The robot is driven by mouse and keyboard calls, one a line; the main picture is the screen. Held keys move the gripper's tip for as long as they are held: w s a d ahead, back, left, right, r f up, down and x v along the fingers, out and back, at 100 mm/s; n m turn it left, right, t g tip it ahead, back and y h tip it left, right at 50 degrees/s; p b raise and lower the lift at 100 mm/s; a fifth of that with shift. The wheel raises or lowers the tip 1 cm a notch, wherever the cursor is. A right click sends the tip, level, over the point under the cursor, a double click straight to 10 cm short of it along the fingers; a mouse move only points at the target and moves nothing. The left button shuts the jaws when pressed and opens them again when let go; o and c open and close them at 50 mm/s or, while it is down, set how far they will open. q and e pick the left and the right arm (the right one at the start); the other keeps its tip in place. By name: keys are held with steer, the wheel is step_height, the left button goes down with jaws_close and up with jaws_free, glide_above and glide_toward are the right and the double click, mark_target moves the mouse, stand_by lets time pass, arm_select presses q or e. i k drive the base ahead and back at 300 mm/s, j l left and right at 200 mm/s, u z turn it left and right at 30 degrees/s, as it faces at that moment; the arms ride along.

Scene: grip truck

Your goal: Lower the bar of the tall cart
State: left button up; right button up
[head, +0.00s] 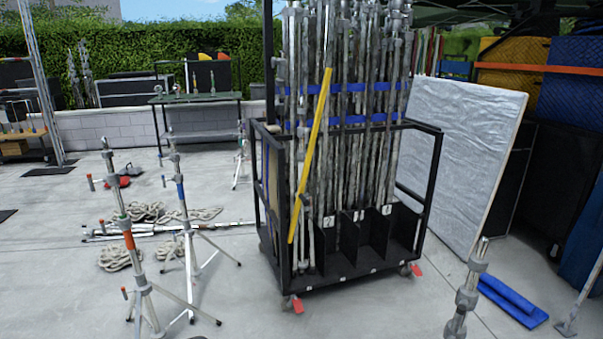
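The tall cart (437,160) stands in the middle of the head view, a black wheeled frame packed with upright metal poles (350,60). A yellow bar (310,156) slants across its front, upper end to the right and lower end to the left. The bar's lower end is near the cart's front left corner. I cannot tell how the bar is attached. Neither of my grippers is in view.
Light stands (187,215) with spread legs stand left of the cart. Coiled ropes (120,257) lie near them. A large white panel (460,150) leans at the right. A metal stand top (467,290) rises at the front right, near a blue mat (512,300). Open floor lies before the cart.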

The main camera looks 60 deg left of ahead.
mark_target(300, 198)
steer(key=u, duration=1.85)
steer(key=i+j, duration=0.4)
steer(key=j, duration=0.2)
steer(key=i+j+u, duration=0.1)
steer(key=i+j, duration=0.25)
steer(key=j, duration=0.2)
